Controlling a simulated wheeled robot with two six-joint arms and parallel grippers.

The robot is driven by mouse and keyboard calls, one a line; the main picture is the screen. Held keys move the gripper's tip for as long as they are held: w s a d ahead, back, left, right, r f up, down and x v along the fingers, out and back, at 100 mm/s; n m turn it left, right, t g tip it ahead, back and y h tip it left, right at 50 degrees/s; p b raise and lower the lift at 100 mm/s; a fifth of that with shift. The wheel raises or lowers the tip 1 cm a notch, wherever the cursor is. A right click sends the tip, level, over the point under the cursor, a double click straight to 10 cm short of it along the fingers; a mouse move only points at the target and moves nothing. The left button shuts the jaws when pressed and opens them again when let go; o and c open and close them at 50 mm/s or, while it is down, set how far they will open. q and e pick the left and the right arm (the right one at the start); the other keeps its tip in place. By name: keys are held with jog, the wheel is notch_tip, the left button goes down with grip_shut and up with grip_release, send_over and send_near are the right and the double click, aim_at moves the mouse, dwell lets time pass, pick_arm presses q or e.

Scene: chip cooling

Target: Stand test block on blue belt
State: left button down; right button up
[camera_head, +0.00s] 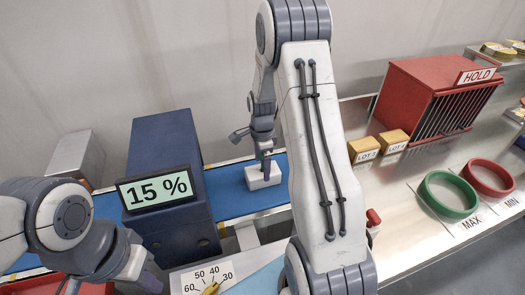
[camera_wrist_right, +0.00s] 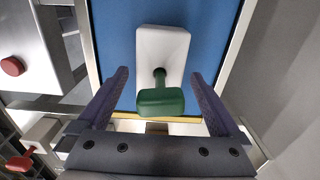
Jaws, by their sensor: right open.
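The test block (camera_head: 262,178) is white and rests on the blue belt (camera_head: 222,190) in the head view. In the right wrist view the white block (camera_wrist_right: 163,52) has a green handle (camera_wrist_right: 160,101) on a thin stem pointing toward the camera. My right gripper (camera_head: 264,150) is directly above the block. Its two fingers are spread apart on either side of the handle, apart from it. In the head view the gripper partly hides the handle. My left gripper (camera_head: 118,272) is low at the left, and its fingers are not clear.
A blue housing with a 15 % display (camera_head: 160,190) stands over the belt on the left. A red HOLD rack (camera_head: 430,95), two tan lot boxes (camera_head: 380,145), a green ring (camera_head: 447,210) and a red ring (camera_head: 490,192) are on the right. In the wrist view a red knob (camera_wrist_right: 12,66) shows.

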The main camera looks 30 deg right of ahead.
notch_tip(320, 180, up, 9)
jog(key=shift+f+b, duration=0.1)
jog(key=shift+b, duration=0.6)
